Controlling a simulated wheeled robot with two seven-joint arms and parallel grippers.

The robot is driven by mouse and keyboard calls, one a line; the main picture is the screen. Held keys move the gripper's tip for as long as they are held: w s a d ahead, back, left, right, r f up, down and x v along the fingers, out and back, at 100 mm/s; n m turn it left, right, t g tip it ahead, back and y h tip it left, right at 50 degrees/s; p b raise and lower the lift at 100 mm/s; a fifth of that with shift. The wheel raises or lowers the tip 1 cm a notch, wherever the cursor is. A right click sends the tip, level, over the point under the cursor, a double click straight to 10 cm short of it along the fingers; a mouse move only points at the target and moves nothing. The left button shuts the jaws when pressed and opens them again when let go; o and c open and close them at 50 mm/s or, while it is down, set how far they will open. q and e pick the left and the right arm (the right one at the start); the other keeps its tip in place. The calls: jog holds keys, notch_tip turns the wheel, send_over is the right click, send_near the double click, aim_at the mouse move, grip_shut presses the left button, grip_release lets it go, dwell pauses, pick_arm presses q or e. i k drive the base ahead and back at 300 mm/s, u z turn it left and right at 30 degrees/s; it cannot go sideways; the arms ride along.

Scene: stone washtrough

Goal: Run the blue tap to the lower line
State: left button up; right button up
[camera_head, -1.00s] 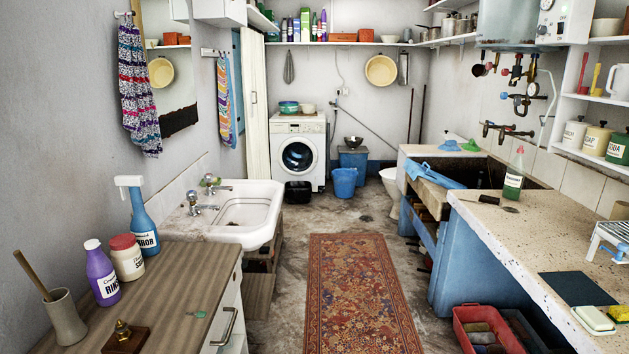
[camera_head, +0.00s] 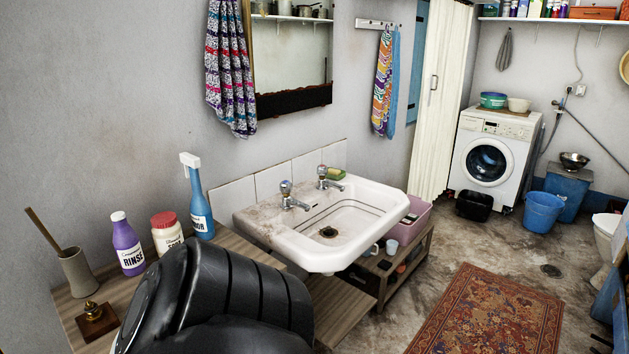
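The white washbasin (camera_head: 385,222) stands at the left wall, with dark lines running around its inner wall. Its drain (camera_head: 328,232) shows dark at the bottom, and I see no water in it. Two chrome taps stand on its back ledge, a nearer tap (camera_head: 290,200) and a farther tap (camera_head: 326,183). Their cap colours are too small to tell apart surely; both look partly bluish. No stream shows from either spout. A black link of my arm fills the lower left foreground, in front of the basin's near side. Neither gripper is in view.
A wooden counter (camera_head: 75,310) near me holds a purple rinse bottle (camera_head: 128,245), a red-lidded jar (camera_head: 167,235), a blue spray bottle (camera_head: 201,212) and a brown pot (camera_head: 78,272). A green soap or sponge (camera_head: 336,174) lies behind the farther tap. Floor and rug (camera_head: 490,315) are open at right.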

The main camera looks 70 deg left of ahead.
aim_at(286, 186)
jog(key=u, duration=0.85)
jog(key=i, duration=1.15)
jog(key=u, duration=1.25)
